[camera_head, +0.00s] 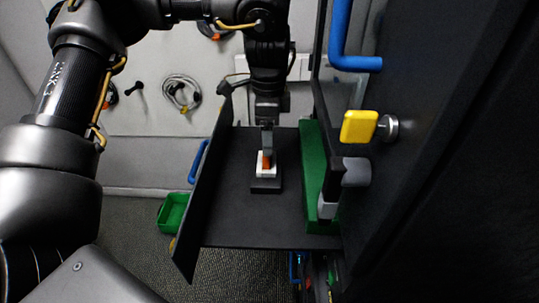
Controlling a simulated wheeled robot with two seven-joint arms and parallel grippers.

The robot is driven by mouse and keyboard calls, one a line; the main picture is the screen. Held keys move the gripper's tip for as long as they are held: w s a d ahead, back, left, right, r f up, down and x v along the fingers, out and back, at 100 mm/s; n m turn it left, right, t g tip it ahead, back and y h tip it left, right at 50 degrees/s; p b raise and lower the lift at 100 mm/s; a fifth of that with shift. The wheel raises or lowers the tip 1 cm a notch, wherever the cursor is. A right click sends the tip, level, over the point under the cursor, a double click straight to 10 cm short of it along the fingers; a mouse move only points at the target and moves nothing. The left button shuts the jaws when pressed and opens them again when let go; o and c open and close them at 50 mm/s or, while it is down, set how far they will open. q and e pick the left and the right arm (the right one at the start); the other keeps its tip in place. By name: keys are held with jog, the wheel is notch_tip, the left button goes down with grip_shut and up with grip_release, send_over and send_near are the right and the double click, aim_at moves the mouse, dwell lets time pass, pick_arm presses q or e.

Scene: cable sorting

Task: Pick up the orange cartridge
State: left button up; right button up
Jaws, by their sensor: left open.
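The orange cartridge (266,160) is a small piece standing in a white holder (262,171) on a small black block (266,187). The block sits on a dark tray-like shelf (225,228). My left gripper (267,150) points down from above, its fingertips right at the top of the cartridge. It is open. The fingers partly hide the cartridge, and I cannot tell whether they touch it. My right gripper is not in view.
A green panel (313,175) stands along the shelf's right side, and an open dark flap (205,185) along its left. A dark cabinet with a yellow knob (360,127) and a blue handle (342,45) is at right. A green bin (172,212) is lower left. Cables (181,93) hang behind.

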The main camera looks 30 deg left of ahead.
pick_arm(q)
jog(key=shift+s+f+p, duration=0.25)
jog(key=shift+s+p, duration=0.1)
jog(key=shift+s, duration=0.5)
notch_tip(320, 180, down, 3)
jog(key=shift+w+d+f+p, duration=0.1)
jog(key=shift+w+f+p, duration=0.1)
jog(key=shift+p, duration=0.3)
jog(key=shift+w+f, duration=0.1)
jog(key=shift+f, duration=0.2)
jog(key=shift+s+r, duration=0.1)
jog(key=shift+s, duration=0.2)
jog(key=shift+c, duration=0.6)
jog(key=shift+w, duration=0.15)
jog(key=c, duration=0.7)
jog(key=shift+c, duration=1.1)
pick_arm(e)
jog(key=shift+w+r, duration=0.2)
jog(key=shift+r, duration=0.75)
